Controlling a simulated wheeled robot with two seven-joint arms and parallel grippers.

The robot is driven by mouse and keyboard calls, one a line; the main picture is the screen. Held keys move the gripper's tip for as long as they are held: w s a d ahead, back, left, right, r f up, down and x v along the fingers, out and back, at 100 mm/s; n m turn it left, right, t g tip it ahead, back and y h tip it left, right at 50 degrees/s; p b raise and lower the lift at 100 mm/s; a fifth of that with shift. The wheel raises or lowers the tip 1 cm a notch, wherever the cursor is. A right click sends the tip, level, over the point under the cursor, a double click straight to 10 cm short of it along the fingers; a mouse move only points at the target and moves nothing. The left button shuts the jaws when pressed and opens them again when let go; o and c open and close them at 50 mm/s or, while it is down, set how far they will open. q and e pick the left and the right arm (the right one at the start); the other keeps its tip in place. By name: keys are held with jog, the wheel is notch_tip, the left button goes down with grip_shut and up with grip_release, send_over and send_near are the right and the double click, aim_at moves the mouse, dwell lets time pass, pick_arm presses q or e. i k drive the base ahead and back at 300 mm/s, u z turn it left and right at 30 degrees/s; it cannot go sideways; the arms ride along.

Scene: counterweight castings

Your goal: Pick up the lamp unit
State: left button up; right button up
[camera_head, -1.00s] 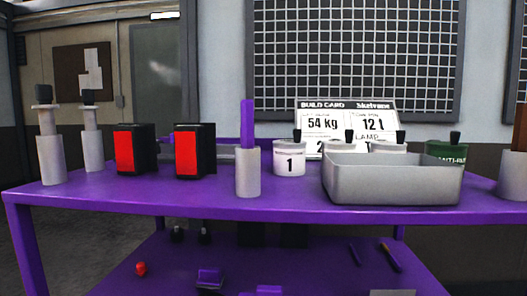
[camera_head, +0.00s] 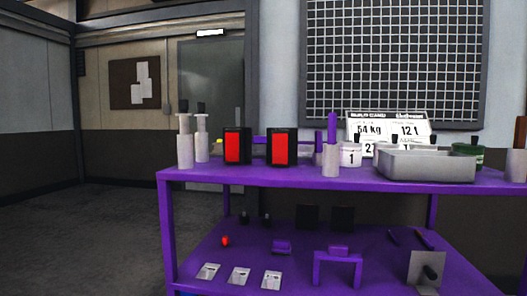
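Two black boxes with red front faces, which look like lamp units, stand upright on the purple table top (camera_head: 300,179). One lamp unit (camera_head: 237,146) is on the left and the other lamp unit (camera_head: 282,147) is just right of it, with a gap between them. Both stand back from the front edge. Neither of my grippers is in view.
Grey cylinders with rods (camera_head: 184,146) stand left of the lamps. A grey cylinder with a purple rod (camera_head: 331,157), a white pot marked 1 (camera_head: 350,156) and a grey tray (camera_head: 428,166) stand right. The lower shelf (camera_head: 225,259) holds small parts and cards. Open floor (camera_head: 85,225) lies left.

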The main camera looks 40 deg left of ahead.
aim_at(282, 143)
jog(key=u, duration=1.4)
